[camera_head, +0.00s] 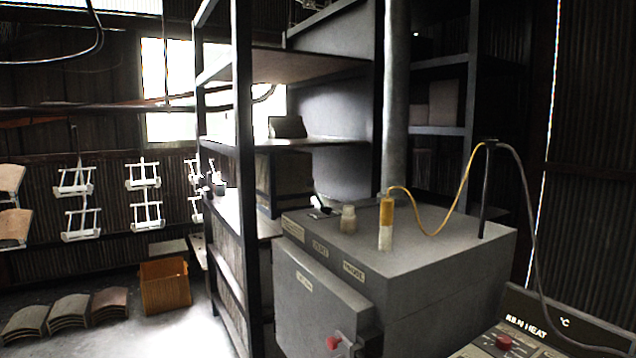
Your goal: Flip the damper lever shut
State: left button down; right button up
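A grey kiln box (440,250) fills the lower right of the head view. Near the back left of its top is a small dark piece with a pale part (322,207), which may be the damper lever; its position is too small to read. Beside it stands a short beige plug (348,219). A yellow and white probe (386,222) stands upright in the top, with a yellow cable. A red knob (334,342) is low on the kiln's front door (315,295). Small labels on the front edge are hard to read. Neither gripper is in view.
A control panel (540,335) marked KILN HEAT, with a red knob (504,342), is at the lower right. A dark post (486,190) carries the cable. Dark shelving (245,150) stands behind the kiln. A wooden crate (165,285) and stacked curved tiles (70,308) are on the left floor.

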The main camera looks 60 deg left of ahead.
aim_at(309, 182)
jog(key=j+u, duration=0.15)
jog(key=u, duration=1.9)
